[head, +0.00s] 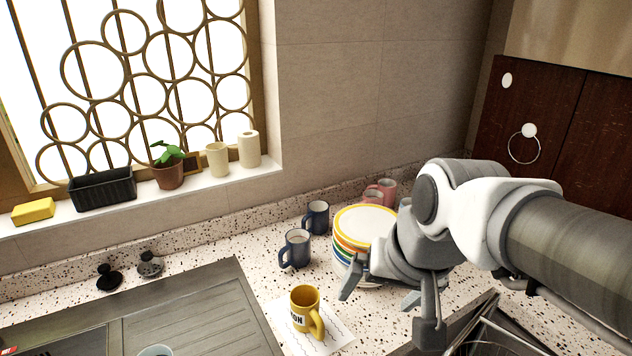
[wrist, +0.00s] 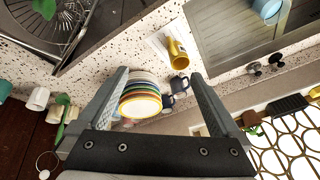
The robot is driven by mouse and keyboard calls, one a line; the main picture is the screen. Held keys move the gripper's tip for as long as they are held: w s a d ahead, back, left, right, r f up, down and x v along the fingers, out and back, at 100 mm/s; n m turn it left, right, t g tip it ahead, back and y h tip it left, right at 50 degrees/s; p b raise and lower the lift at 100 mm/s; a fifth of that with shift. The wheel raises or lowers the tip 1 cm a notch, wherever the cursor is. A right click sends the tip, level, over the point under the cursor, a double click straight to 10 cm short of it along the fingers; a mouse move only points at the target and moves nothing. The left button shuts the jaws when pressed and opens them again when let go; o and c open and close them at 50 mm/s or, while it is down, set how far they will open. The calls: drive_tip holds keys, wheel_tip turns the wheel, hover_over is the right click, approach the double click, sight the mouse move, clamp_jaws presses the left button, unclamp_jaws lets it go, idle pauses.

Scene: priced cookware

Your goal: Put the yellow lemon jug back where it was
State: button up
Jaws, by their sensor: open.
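The yellow lemon jug (head: 303,300) stands upright on a white paper sheet (head: 333,335) with wavy lines, on the speckled counter. Part of its dark lettering shows, and its handle faces the front right. It also shows in the wrist view (wrist: 178,55), on the sheet (wrist: 156,44) beyond the fingertips. My gripper (head: 390,308) is open and empty, to the right of the jug and in front of the plate stack. In the wrist view its two fingers (wrist: 158,76) are spread wide, with nothing held between them.
A stack of coloured-rim plates (head: 365,222) stands behind my gripper. Two dark blue mugs (head: 296,248) stand left of it, pink mugs (head: 388,190) behind. A sink drainboard (head: 190,310) lies left of the jug; a dark basin (head: 490,335) lies at front right.

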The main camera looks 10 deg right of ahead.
drive_tip(key=shift+s+d+r+n+t+h, duration=0.15)
drive_tip(key=shift+s+d+n+t+h, duration=0.1)
drive_tip(key=shift+s+n, duration=0.35)
drive_tip(key=shift+s+d+r+n+t+h, duration=0.15)
drive_tip(key=shift+s+d+n, duration=0.1)
drive_tip(key=shift+s, duration=0.5)
drive_tip(key=shift+s+d+r+n+t+h, duration=0.2)
drive_tip(key=shift+s+n, duration=0.25)
drive_tip(key=shift+s, duration=0.25)
